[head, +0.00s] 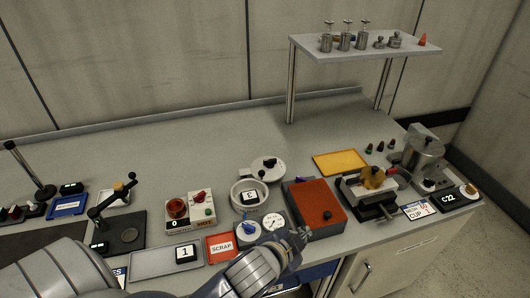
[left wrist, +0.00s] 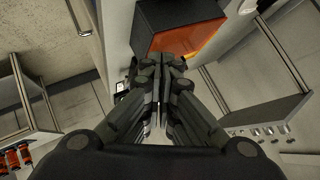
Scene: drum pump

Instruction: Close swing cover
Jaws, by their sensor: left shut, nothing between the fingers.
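Which part is the swing cover is not certain. A round white bowl-like unit (head: 250,194) stands mid-bench, and a round pale disc with a dark knob (head: 268,168) sits just behind it, off to its side. To the right is a dark box with an orange-red top (head: 313,200) and a black knob near its front; a dark box with an orange panel (left wrist: 180,30) shows in the left wrist view. My left gripper (head: 303,234) is shut and empty at the box's front edge; contact cannot be told. Its fingers (left wrist: 160,62) meet in the left wrist view. My right gripper is out of view.
A white dial gauge (head: 273,221) and a blue-knobbed unit (head: 248,231) stand beside my left arm. A red SCRAP tray (head: 220,247) is left of them. A clamp fixture (head: 372,193) stands right of the box. Bench space behind is clear.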

